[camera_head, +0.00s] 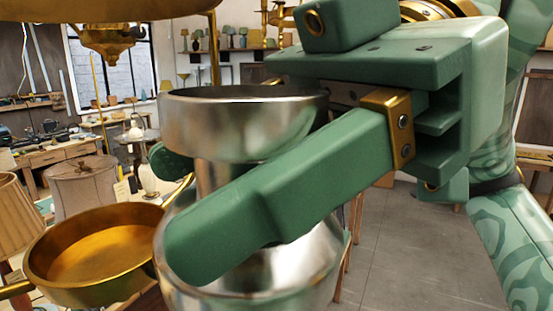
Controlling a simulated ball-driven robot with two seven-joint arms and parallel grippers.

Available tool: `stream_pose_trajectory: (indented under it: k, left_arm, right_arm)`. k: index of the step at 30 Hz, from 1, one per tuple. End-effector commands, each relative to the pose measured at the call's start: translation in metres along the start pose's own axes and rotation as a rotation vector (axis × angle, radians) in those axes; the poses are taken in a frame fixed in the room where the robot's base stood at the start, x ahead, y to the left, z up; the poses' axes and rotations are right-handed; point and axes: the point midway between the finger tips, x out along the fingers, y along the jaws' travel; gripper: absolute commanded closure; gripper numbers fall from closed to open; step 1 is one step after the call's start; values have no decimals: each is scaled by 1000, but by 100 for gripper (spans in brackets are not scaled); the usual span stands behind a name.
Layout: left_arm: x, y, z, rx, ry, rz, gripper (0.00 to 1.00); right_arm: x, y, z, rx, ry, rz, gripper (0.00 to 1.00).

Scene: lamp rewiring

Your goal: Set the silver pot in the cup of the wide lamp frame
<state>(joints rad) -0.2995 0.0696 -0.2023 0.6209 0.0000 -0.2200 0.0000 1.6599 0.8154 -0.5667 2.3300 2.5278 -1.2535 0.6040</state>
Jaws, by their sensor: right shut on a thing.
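The silver pot (238,127) is upright in the middle of the camera_head view, with a wide rim, a narrow neck and a rounded lower body. My right gripper (190,205) is shut on it around the neck. One green finger crosses in front, and the tip of the other shows behind at the left. The brass cup (95,254), seemingly the wide lamp frame's, is at the lower left, empty. The pot overlaps the cup's right edge in the picture; its underside is cut off or hidden. My left gripper is not in view.
A brass fitting (108,42) hangs above the cup, and a thin brass pole (214,50) stands behind the pot. Fabric lampshades (83,185) stand at the left. A cluttered workbench (60,153) is farther back. Grey floor (400,250) is open at the right.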

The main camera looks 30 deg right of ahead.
Motion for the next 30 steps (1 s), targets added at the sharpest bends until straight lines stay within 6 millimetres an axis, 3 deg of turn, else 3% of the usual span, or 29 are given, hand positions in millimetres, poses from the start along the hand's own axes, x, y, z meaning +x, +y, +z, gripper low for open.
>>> stream_pose_trajectory:
  k: [9, 30]
  left_arm:
    - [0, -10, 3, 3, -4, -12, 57]
    - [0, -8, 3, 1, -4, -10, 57]
  right_arm:
    - [17, 25, -6, -1, 0, -1, 85]
    - [54, 80, -18, 0, 2, 0, 85]
